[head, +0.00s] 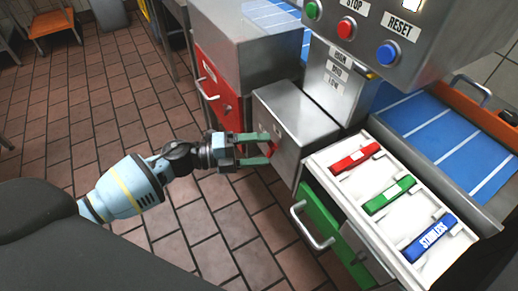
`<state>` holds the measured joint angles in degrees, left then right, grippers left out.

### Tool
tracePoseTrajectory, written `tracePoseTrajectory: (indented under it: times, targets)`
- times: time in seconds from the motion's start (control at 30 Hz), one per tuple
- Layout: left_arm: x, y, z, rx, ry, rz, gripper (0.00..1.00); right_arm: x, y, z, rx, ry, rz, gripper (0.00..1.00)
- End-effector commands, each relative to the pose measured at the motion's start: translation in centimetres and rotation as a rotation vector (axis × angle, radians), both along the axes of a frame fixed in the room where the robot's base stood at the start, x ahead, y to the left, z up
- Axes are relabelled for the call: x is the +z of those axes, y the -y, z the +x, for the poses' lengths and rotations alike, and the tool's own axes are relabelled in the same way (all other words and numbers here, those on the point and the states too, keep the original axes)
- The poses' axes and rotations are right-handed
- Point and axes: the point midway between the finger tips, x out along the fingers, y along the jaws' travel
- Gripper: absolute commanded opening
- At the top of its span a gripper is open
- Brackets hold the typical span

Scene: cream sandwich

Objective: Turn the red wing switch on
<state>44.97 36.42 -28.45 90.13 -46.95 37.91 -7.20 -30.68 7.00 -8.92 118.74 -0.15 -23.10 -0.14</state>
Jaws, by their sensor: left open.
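The red wing switch (272,148) sits on the front face of a grey steel box (292,118), near the middle of the head view. Only a small part of it shows; its exact angle is hard to tell. My left gripper (266,149) comes in from the left with its green fingers open, one above and one below the switch. The fingertips are at or very near the switch; I cannot tell whether they touch it. My right gripper is not in view.
A white tray (345,187) with red, green and blue labelled pieces lies at right. A green drawer (322,222) with a metal handle is below it. A red drawer (215,88) is behind my gripper. A control panel with STOP and RESET buttons overhangs the top right. Tiled floor lies left.

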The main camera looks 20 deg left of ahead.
Motion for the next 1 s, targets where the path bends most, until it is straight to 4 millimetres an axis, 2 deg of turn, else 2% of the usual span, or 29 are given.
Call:
tracePoseTrajectory:
  times: [0.3,0.5,1.0]
  targets:
    - [-0.1,-4.2,-2.4,0.000,-0.002,0.003,0.76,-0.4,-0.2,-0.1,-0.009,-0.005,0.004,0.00]
    - [-0.1,-6.1,-3.4,0.000,-0.001,0.003,0.76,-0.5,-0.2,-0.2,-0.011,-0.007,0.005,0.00]
    - [0.1,-6.5,-3.6,0.000,0.000,0.001,0.76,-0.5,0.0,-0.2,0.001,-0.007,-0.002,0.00]
